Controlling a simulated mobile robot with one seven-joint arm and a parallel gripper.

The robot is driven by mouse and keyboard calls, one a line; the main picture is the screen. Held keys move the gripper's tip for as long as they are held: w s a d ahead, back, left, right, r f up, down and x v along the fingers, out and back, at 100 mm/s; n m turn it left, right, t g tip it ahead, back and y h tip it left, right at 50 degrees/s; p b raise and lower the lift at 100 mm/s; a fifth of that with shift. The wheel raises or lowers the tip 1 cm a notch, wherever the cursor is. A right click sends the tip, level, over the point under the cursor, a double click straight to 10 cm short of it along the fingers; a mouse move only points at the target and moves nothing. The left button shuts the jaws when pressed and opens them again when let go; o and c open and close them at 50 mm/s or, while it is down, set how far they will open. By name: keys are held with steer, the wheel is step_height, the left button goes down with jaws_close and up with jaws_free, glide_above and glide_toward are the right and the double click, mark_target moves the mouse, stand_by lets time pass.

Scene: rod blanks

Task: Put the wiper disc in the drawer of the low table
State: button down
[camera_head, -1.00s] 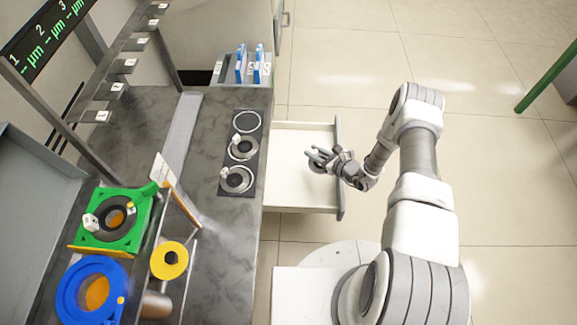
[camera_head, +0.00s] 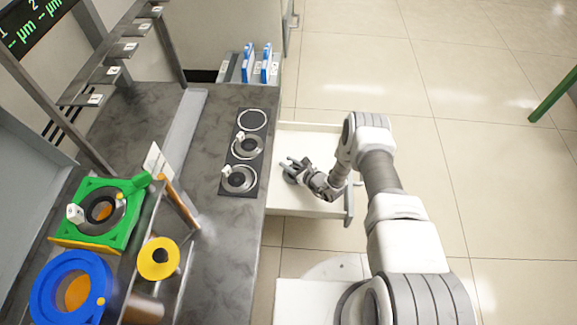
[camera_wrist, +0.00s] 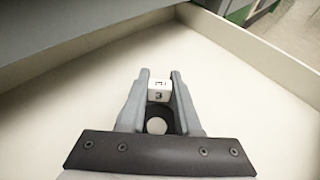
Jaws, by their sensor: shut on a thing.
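The drawer (camera_head: 310,135) of the grey-topped low table (camera_head: 232,245) is pulled open, with a pale, mostly bare floor. My gripper (camera_head: 291,168) is over the drawer, near the table's edge. In the wrist view my gripper (camera_wrist: 159,77) is shut on the white labelled block (camera_wrist: 159,90) of the wiper disc, a dark ring (camera_wrist: 164,112) with a hole in its middle. The disc (camera_head: 289,178) shows partly beside the fingers in the head view. I cannot tell whether it touches the drawer floor.
A black strip with ringed places (camera_head: 241,152) lies on the tabletop; two hold discs with white blocks. A green fixture (camera_head: 125,222), a blue ring (camera_head: 45,298) and a yellow ring (camera_head: 158,258) are at the left. The drawer walls (camera_wrist: 70,67) rise around my gripper.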

steer(key=shift+f, duration=0.1)
steer(key=shift+f, duration=0.1)
steer(key=c, duration=0.6)
jaws_free()
